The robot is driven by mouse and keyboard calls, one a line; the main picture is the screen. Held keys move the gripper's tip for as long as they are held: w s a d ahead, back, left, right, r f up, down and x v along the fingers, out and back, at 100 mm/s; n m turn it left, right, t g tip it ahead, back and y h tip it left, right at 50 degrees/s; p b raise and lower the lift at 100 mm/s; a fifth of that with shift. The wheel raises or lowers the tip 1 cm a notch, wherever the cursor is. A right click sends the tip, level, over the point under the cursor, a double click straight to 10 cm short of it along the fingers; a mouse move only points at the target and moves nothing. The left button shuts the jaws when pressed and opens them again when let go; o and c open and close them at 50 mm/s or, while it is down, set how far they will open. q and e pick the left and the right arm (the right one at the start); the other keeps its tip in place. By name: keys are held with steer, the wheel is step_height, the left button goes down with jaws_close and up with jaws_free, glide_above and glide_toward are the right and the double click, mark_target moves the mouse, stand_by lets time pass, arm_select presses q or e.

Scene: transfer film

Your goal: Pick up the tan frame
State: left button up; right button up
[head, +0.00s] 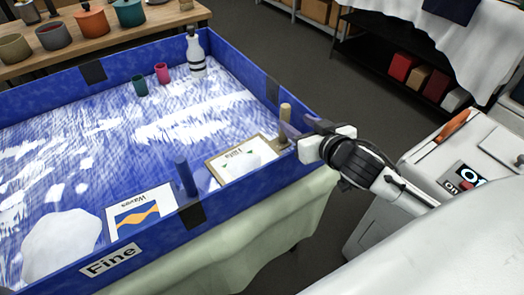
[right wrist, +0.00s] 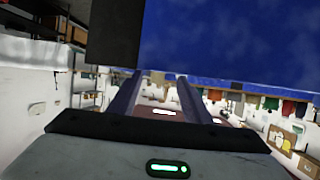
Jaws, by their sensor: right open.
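The tan frame (head: 250,152) is a flat tan-edged panel with a white card, at the right end of the blue tray's near side in the head view. A short upright tan post (head: 285,112) stands at its right; I cannot tell if the two are joined. My right gripper (head: 298,125) is open just right of the post, over the tray's right corner. Its fingers (right wrist: 160,82) show in the right wrist view with nothing seen between them. The frame is not recognisable there. My left gripper is not in view.
The blue tray (head: 285,88) has a speckled floor. A "Waves" card (head: 140,212), blue post (head: 186,176), white shape (head: 62,245), two small cups (head: 161,73) and a white bottle (head: 196,55) are in it. A shelf (head: 400,75) stands behind; a white machine (head: 470,150) is right.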

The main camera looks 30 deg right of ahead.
mark_target(287, 115)
steer(key=x, duration=0.3)
steer(key=shift+w+f, duration=0.1)
steer(key=shift+w, duration=0.2)
steer(key=shift+x, duration=2.75)
steer(key=shift+d, duration=0.2)
steer(key=shift+r, duration=0.25)
jaws_close()
